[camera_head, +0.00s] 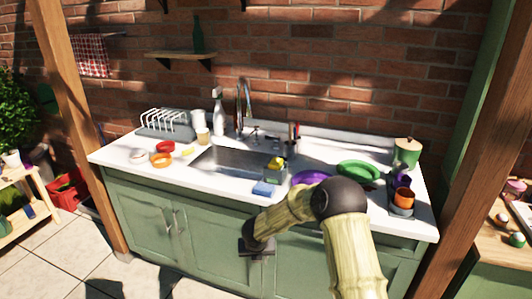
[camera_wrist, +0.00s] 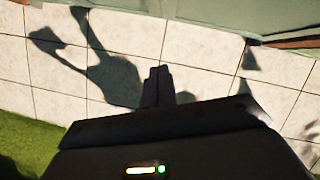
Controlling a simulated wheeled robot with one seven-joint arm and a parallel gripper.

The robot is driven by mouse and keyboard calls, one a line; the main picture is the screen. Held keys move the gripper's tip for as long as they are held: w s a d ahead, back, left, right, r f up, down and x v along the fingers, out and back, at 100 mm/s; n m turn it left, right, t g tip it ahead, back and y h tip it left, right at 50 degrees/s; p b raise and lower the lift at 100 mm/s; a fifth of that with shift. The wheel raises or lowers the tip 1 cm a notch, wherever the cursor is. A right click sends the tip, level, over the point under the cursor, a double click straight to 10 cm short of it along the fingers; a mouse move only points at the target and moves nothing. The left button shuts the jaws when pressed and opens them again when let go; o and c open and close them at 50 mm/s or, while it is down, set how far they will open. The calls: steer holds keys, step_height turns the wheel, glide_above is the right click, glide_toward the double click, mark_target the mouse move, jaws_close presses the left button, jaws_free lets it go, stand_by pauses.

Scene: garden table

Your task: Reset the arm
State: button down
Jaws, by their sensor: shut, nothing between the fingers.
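My arm reaches up from the bottom of the head view, bends at a dark round elbow and points down to the left. My gripper (camera_head: 257,250) hangs in front of the green cabinet doors, below the counter edge. In the wrist view my gripper (camera_wrist: 158,74) points down toward the tiled floor, its fingers together with nothing between them. The gripper is small and dark in the head view.
The white counter (camera_head: 112,154) holds a sink (camera_head: 230,162), a blue sponge (camera_head: 264,189), a green plate (camera_head: 358,170), a dish rack (camera_head: 165,123) and cups. Wooden posts (camera_head: 80,120) stand at both sides. Tiled floor (camera_wrist: 50,103) below is clear, with grass (camera_wrist: 30,145) beside it.

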steer(key=s+d+r+n+t+y+p, duration=0.1)
steer(key=s+d+r+n+p, duration=0.15)
steer(key=r+n, duration=0.6)
steer(key=s+d+r+n+t+y+p, duration=0.1)
steer(key=s+d+r+n, duration=0.25)
steer(key=r+n, duration=0.55)
steer(key=s+d+r+n+g+h+p, duration=0.1)
steer(key=s+d+r+n+g+p, duration=0.1)
steer(key=s+d+n, duration=0.4)
steer(key=s+d+r+n+g+h+p, duration=0.1)
steer(key=s+d+r+n+g, duration=0.1)
steer(key=s+d+r+n, duration=0.2)
steer(key=s+d+n, duration=0.3)
steer(key=s+n, duration=0.4)
steer(key=s, duration=0.4)
steer(key=shift+s+d+n+p, duration=0.25)
steer(key=shift+s+n+p, duration=0.1)
steer(key=shift+r, duration=0.1)
